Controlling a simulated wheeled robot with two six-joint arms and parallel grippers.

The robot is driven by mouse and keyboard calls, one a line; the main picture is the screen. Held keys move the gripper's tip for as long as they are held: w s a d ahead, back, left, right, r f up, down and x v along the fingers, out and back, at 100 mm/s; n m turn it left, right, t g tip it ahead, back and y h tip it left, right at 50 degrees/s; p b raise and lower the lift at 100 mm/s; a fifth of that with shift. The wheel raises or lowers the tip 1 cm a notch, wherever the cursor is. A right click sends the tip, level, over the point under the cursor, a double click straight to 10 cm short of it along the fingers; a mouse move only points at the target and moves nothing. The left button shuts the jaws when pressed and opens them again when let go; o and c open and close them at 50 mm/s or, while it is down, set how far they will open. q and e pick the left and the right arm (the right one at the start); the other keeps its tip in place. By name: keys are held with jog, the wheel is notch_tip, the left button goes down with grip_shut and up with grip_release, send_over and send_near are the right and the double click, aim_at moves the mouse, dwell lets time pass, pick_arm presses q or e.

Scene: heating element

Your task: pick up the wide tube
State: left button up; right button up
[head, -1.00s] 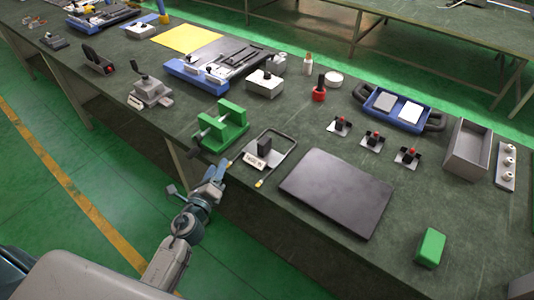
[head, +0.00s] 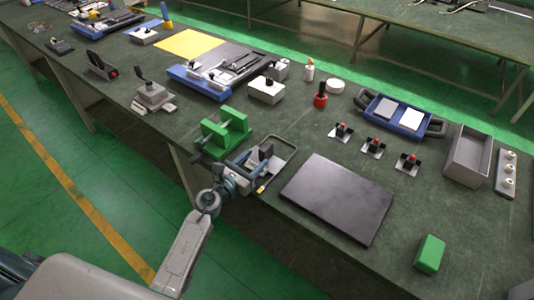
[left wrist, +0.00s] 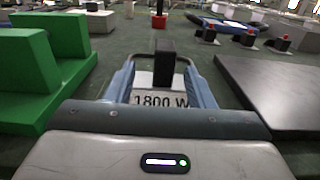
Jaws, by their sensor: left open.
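The wide tube (head: 284,165) is a thin, bent U-shaped loop lying on the green-grey bench, with a brass-coloured end near the front edge. A black upright block (head: 266,152) stands at it, with a white "1800 W" label (left wrist: 161,101) showing in the left wrist view. My left gripper (head: 252,166) is open at the tube's near side. In the left wrist view its fingers (left wrist: 158,72) stand on both sides of the black block (left wrist: 164,62), apart from it as far as I can tell. Part of the tube is hidden behind the gripper. My right gripper is not in view.
A green fixture (head: 222,130) stands close left of the gripper. A dark flat plate (head: 338,197) lies close right. A green block (head: 430,253), red-topped clamps (head: 375,146) and a grey bin (head: 468,156) stand farther right. Bare bench lies beyond the tube.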

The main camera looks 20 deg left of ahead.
aim_at(261, 155)
pick_arm(q)
jog(key=x, duration=0.2)
jog(key=p+x, duration=0.1)
jog(key=x, duration=0.1)
jog(key=shift+w+d+r, duration=0.1)
jog(key=shift+d+r, duration=0.05)
jog(key=shift+d, duration=0.2)
jog(key=shift+w, duration=0.25)
jog(key=shift+s, duration=0.1)
jog(key=shift+c, duration=0.9)
grip_shut()
